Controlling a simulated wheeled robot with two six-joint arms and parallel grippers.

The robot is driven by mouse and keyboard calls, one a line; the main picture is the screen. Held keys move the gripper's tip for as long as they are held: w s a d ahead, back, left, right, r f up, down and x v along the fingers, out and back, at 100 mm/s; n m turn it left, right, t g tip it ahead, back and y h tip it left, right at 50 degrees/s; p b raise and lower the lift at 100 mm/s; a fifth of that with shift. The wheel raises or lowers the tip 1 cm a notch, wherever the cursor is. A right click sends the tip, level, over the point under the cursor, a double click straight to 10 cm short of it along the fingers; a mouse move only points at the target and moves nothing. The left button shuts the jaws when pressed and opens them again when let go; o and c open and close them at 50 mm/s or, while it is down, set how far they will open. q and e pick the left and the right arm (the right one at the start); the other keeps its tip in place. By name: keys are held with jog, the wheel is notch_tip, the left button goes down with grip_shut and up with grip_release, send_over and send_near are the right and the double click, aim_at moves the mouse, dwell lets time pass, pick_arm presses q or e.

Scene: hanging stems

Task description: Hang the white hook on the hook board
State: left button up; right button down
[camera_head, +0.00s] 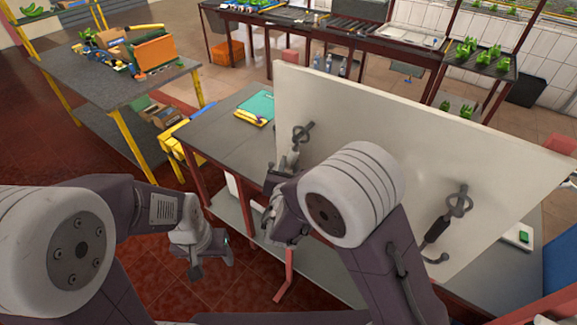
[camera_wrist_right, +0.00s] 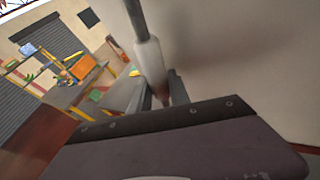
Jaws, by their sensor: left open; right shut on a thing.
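The hook board (camera_head: 370,125) is a large pale upright panel on the table. The white hook shows a white handle (camera_head: 290,159) and a grey shaft in the head view, and its white handle also shows in the right wrist view (camera_wrist_right: 150,62). My right gripper (camera_head: 284,174) is shut on the white hook's handle, close to the board's left part, and its fingers show in the wrist view (camera_wrist_right: 162,95). The shaft's top is near a dark ring-shaped holder (camera_head: 303,131); I cannot tell whether they touch. My left gripper (camera_head: 208,262) is open and empty, left of the table.
A dark-handled hook (camera_head: 437,231) hangs at a second ring holder (camera_head: 459,200) on the board's right. A teal and yellow item (camera_head: 256,108) lies on the table (camera_head: 215,135) left of the board. A side table (camera_head: 95,80) with an orange box stands at the back left.

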jog(key=shift+w+d+b, duration=0.25)
jog(key=shift+w+b, duration=0.15)
dwell(0.3)
jog(key=shift+w+a+f+b, duration=0.1)
jog(key=shift+w+f+b, duration=0.2)
jog(key=shift+b, duration=0.35)
jog(key=shift+s, duration=0.1)
dwell(0.4)
jog(key=c, duration=1.1)
grip_release()
jog(key=shift+a, duration=0.1)
jog(key=shift+s, duration=0.1)
jog(key=shift+s, duration=0.3)
jog(key=b+v, duration=0.2)
jog(key=v, duration=0.6)
jog(key=shift+s+r, duration=0.15)
jog(key=shift+s, duration=0.05)
